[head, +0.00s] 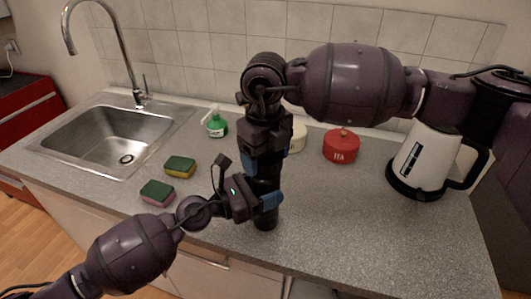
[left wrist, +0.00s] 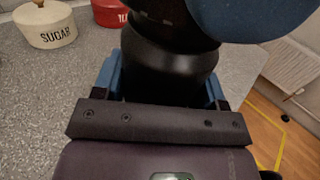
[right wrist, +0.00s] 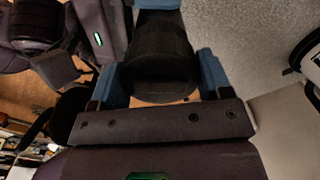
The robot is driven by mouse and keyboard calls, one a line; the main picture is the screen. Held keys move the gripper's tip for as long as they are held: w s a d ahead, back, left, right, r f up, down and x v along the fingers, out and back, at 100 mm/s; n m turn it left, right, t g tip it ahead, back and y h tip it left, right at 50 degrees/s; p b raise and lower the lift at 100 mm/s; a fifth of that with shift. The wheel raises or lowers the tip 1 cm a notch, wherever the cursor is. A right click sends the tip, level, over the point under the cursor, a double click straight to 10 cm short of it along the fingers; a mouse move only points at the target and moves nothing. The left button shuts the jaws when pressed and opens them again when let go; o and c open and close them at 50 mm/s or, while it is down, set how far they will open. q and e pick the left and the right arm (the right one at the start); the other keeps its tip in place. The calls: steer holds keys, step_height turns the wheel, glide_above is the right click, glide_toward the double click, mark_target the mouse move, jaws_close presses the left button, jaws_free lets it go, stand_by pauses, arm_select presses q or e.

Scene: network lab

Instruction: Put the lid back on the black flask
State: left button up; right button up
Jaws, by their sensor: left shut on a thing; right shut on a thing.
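The lid is directly above the flask's narrowed top. Whether it touches or is seated is unclear, as the fingers and dark surfaces hide the joint.
A red tea canister (head: 341,146) and a cream sugar canister (left wrist: 45,24) stand behind. A kettle (head: 420,165) is at the right, a green bottle (head: 216,125) at the back. Two sponges (head: 180,167) lie near the sink (head: 112,135). The front right counter is clear.

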steer(key=shift+f, duration=0.2)
arm_select(q)
jaws_close()
arm_select(e)
steer(key=m, duration=2.6)
steer(key=o, duration=0.9)
steer(key=shift+d+f, duration=0.1)
